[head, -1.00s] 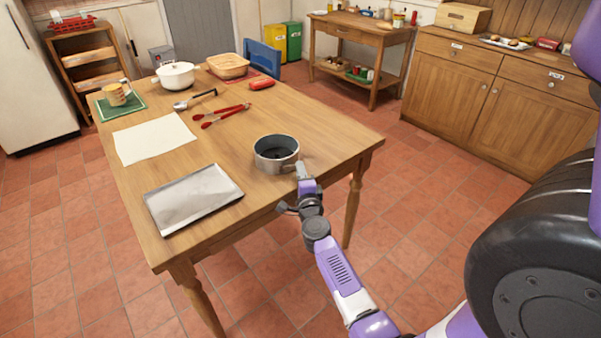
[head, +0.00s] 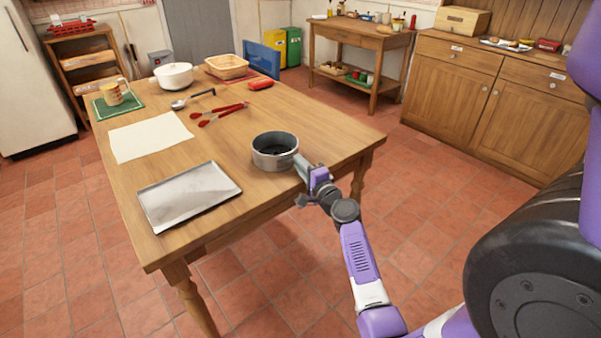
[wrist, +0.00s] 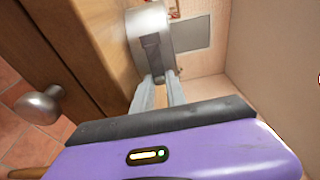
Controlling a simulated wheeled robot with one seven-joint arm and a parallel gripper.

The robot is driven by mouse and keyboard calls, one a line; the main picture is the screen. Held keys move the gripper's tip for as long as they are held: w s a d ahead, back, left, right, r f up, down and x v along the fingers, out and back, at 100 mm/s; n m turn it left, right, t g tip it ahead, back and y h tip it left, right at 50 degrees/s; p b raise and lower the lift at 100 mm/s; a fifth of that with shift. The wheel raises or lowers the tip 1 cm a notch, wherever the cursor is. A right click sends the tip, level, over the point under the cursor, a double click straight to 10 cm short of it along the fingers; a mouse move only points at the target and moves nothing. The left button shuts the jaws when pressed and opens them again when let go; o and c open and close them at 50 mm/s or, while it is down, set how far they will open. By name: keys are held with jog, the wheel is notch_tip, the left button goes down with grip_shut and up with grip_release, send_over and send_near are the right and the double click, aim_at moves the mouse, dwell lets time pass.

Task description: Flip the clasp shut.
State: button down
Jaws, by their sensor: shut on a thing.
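A round grey pan (head: 274,152), dark inside, stands upright near the right front edge of the table. My gripper (head: 303,165) is at the right front of its wall. In the wrist view the silver pan wall (wrist: 150,22) carries a darker clasp (wrist: 152,52). The fingers of my gripper (wrist: 161,78) reach to the clasp's lower end and are shut on it. The fingertips hide the gripped part. I cannot tell the clasp's exact angle.
A metal tray (head: 190,196) lies left of the pan on the wooden table (head: 235,220). Red tongs (head: 222,115), a white cloth (head: 150,136) and a white pot (head: 174,76) lie farther back. A rounded knob (wrist: 40,104) sticks out near my gripper in the wrist view.

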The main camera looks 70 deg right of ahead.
dwell(0.4)
jog(key=c, duration=1.7)
grip_release()
jog(key=v, duration=0.7)
jog(key=shift+s+a, duration=0.2)
jog(key=shift+s, duration=0.15)
